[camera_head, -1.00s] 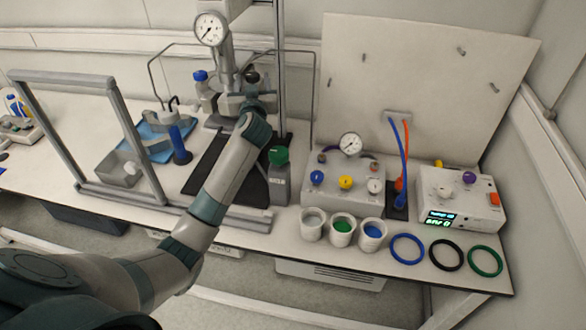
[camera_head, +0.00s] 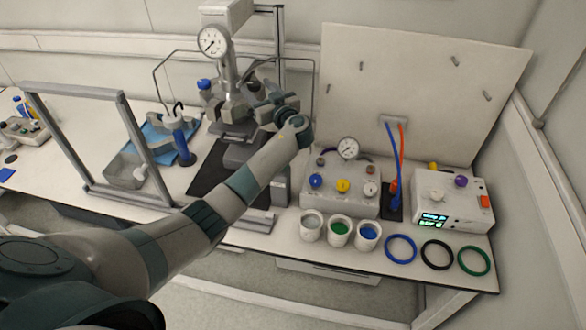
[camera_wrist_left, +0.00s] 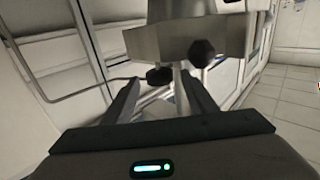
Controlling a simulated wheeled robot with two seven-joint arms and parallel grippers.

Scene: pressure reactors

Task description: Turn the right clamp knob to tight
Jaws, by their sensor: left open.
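The steel pressure reactor (camera_head: 229,78), with a dial gauge (camera_head: 212,41) on it, stands at the back of the bench. My left gripper (camera_head: 262,97) is at the right side of the reactor, near its clamp, and partly covers it. In the left wrist view the metal clamp body (camera_wrist_left: 195,38) is close ahead, with two black knobs. One black knob (camera_wrist_left: 160,76) appears between the open fingers of my left gripper (camera_wrist_left: 160,82); contact cannot be told. The other knob (camera_wrist_left: 202,53) is to the right. My right gripper is out of view.
A grey frame (camera_head: 130,140) stands at the left. A control box with gauge (camera_head: 325,190), several cups, coloured rings and a white device (camera_head: 450,210) are at the right. A vertical post (camera_head: 280,45) rises behind my gripper.

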